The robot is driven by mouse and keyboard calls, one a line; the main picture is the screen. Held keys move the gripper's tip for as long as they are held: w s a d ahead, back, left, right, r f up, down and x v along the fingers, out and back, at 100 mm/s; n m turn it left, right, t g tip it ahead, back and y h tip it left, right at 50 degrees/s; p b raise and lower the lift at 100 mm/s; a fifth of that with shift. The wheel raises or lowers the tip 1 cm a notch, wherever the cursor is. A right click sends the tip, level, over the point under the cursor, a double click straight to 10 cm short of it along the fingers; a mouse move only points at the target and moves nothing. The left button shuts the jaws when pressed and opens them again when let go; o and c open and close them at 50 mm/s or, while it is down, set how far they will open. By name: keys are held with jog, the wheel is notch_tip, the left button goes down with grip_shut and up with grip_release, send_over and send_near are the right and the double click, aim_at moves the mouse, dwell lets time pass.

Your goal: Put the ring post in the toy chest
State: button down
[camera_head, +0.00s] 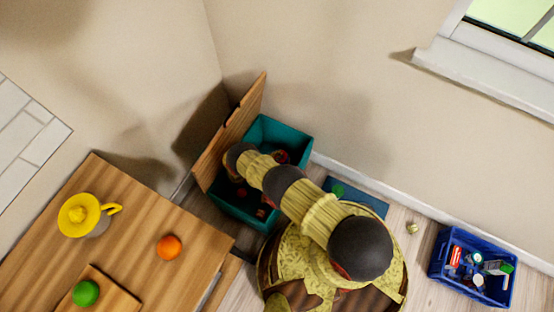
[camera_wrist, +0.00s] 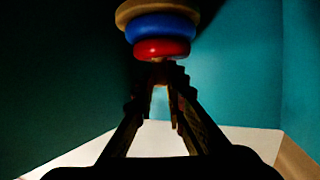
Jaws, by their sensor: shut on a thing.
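The ring post (camera_wrist: 160,28) shows in the wrist view as a stack of tan, blue and red rings, with the small red ring nearest my fingers. My gripper (camera_wrist: 160,78) is shut on its narrow end just beyond the red ring. The toy chest (camera_head: 289,131) is a teal box with its wooden lid (camera_head: 232,133) standing open. In the head view my arm reaches over the chest, and my gripper is down in its opening, mostly hidden by the arm. Teal walls (camera_wrist: 243,70) surround the ring post in the wrist view. Whether it touches the chest's bottom cannot be told.
Small reddish things (camera_head: 282,157) show inside the chest. A blue crate (camera_head: 464,285) with goods stands at right. A blue mat (camera_head: 370,202) lies by the wall.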

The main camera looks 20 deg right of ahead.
jog(key=shift+f+b, duration=0.35)
jog(key=shift+f, duration=0.9)
jog(key=shift+f, duration=0.35)
jog(key=shift+f, duration=0.25)
jog(key=c, duration=1.8)
grip_release()
jog(key=shift+r, duration=0.55)
jog(key=p+v, duration=0.1)
jog(key=v, duration=0.6)
jog(key=shift+a+r, duration=0.2)
